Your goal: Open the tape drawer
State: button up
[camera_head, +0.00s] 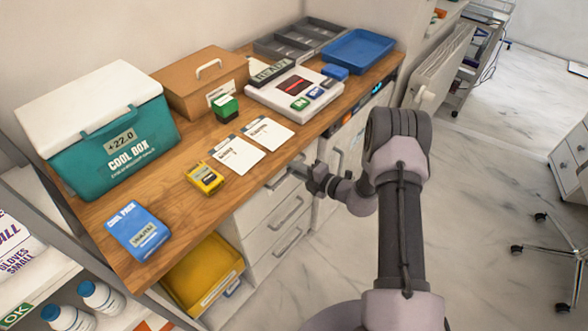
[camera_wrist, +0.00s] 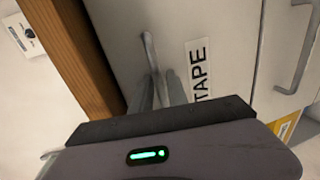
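The tape drawer (camera_wrist: 225,25) is a pale drawer front with a black-on-white TAPE label (camera_wrist: 201,70) in the wrist view. Its grey bar handle (camera_wrist: 149,48) stands beside the label. In the head view it appears to be the top drawer (camera_head: 258,208) under the wooden counter, with its front about level with the drawers below. My gripper (camera_head: 304,172) is at the handle; the wrist view shows its fingers (camera_wrist: 164,90) at the handle's near end. How tightly they close around it is hidden by the gripper body.
The wooden counter (camera_head: 185,228) overhangs close to my gripper and holds a cool box (camera_head: 115,150), cards and a yellow pack (camera_head: 204,178). More drawers lie below, and a yellow bin (camera_head: 203,275) stands at left.

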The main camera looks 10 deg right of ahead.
grip_shut()
dwell(1.4)
